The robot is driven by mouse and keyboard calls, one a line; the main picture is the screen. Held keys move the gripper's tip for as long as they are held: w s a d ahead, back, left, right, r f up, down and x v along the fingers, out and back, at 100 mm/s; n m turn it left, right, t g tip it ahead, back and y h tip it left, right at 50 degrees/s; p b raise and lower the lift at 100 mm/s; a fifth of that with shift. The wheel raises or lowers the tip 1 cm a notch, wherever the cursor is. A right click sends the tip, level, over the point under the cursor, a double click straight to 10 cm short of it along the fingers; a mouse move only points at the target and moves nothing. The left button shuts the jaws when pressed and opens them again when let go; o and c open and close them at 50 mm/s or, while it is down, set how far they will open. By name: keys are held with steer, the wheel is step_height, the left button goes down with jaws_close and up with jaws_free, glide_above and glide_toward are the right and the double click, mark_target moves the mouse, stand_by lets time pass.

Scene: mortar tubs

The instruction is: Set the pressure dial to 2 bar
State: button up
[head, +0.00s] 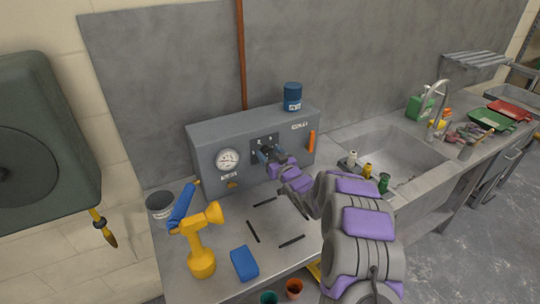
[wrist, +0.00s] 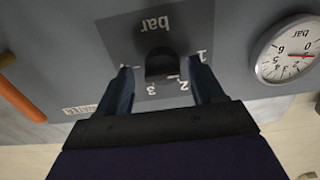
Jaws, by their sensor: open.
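The pressure dial is a dark round knob (wrist: 162,64) on a dark plate marked "bar", seen upside down in the wrist view. The numbers 1, 2 and 3 show around it; I cannot tell which its pointer faces. My gripper (wrist: 159,70) is open, with one finger on each side of the knob. In the head view my gripper (head: 265,153) is at the front of the grey box (head: 208,178), hiding most of the knob. A round white gauge (head: 228,160) sits left of it; its red needle shows in the wrist view (wrist: 286,62).
An orange bar (head: 311,141) is on the box's right side, and a blue can (head: 292,97) stands on top. The sink (head: 385,150) is to the right.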

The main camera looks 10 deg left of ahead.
steer(key=shift+a, duration=0.2)
steer(key=shift+c, duration=0.2)
steer(key=shift+c, duration=0.7)
steer(key=c, duration=0.8)
steer(key=shift+c, duration=0.2)
